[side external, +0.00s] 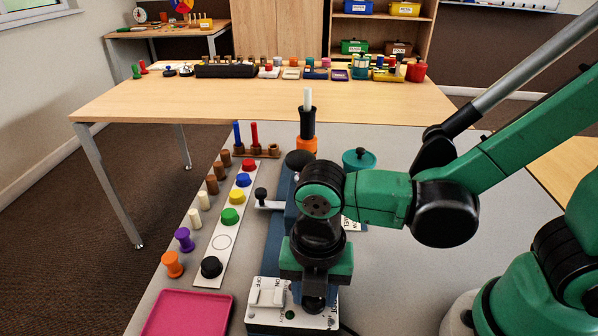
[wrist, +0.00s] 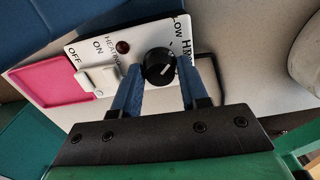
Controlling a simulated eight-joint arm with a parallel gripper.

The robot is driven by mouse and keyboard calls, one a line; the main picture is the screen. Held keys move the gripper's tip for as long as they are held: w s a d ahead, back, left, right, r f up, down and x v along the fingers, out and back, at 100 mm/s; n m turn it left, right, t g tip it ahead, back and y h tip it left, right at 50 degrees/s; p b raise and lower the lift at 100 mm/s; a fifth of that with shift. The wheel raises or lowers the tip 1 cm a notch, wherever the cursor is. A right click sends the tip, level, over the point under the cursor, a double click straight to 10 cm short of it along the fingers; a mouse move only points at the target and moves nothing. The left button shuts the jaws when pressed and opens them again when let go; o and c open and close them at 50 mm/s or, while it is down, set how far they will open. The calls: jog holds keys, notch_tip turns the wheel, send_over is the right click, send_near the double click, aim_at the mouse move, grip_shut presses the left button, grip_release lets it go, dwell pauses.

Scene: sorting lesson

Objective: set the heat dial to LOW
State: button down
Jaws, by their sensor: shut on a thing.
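The heat dial (wrist: 157,64) is a round black knob with a short white pointer mark, on a white control panel (wrist: 84,52). In the wrist view LOW is printed near it and a partly cut-off label starting with H is beside that. The pointer's exact setting is hard to read. My gripper (wrist: 160,72) is shut on the dial, with one blue finger on each side. In the side external view my gripper (side external: 313,300) points down over the panel (side external: 265,318) and mostly hides the dial.
A white ON/OFF switch (wrist: 98,79) and a dark red lamp (wrist: 123,47) sit beside the dial. A pink tray (side external: 188,315) lies left of the panel. A black-knobbed lever (side external: 262,195) stands behind.

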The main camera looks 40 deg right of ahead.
jog(key=shift+n, duration=0.6)
jog(key=shift+c, duration=2.3)
grip_release()
jog(key=shift+r, duration=0.15)
jog(key=shift+r, duration=2.7)
